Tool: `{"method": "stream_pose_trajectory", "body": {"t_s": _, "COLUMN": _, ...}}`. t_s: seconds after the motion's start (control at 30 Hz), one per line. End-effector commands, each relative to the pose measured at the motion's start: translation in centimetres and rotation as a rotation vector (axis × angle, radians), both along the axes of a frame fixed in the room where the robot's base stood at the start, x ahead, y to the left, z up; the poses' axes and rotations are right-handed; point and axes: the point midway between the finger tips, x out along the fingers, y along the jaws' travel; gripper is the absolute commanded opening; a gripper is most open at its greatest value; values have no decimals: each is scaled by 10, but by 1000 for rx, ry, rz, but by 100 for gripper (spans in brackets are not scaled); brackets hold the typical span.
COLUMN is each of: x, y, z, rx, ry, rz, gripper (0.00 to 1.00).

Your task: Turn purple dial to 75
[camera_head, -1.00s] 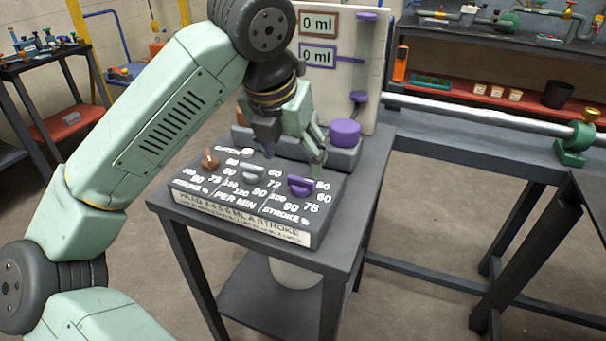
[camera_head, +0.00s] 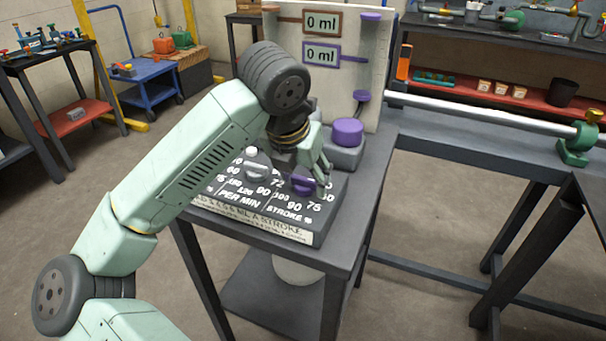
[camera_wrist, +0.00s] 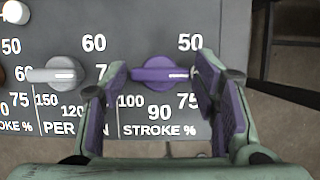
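The purple dial (camera_head: 303,184) is a pointed knob at the right end of the dark sloped control panel (camera_head: 325,212). In the wrist view the purple dial (camera_wrist: 160,75) lies level, with its light pointer line toward the right, between the 50 above and the 75 below. "STROKE %" is printed under it. My gripper (camera_head: 313,174) is at the dial. In the wrist view my gripper (camera_wrist: 165,85) is open, one finger on each side of the dial. I cannot tell whether a fingertip touches the knob's right end.
A grey dial (camera_wrist: 62,76) sits left of the purple one, near my left finger. A white button (camera_head: 251,152) is at the panel's upper left. A purple cylinder (camera_head: 347,131) and a board with two "0 ml" displays (camera_head: 322,54) stand behind the panel.

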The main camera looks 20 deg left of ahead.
Motion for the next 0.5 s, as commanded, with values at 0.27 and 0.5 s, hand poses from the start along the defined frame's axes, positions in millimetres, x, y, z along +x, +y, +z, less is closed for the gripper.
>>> {"method": "stream_pose_trajectory", "body": {"t_s": 0.27, "x": 0, "y": 0, "z": 0, "rx": 0, "ry": 0, "rz": 0, "gripper": 34}}
{"method": "stream_pose_trajectory", "body": {"t_s": 0.5, "x": 0, "y": 0, "z": 0, "rx": 0, "ry": 0, "rz": 0, "gripper": 18}}
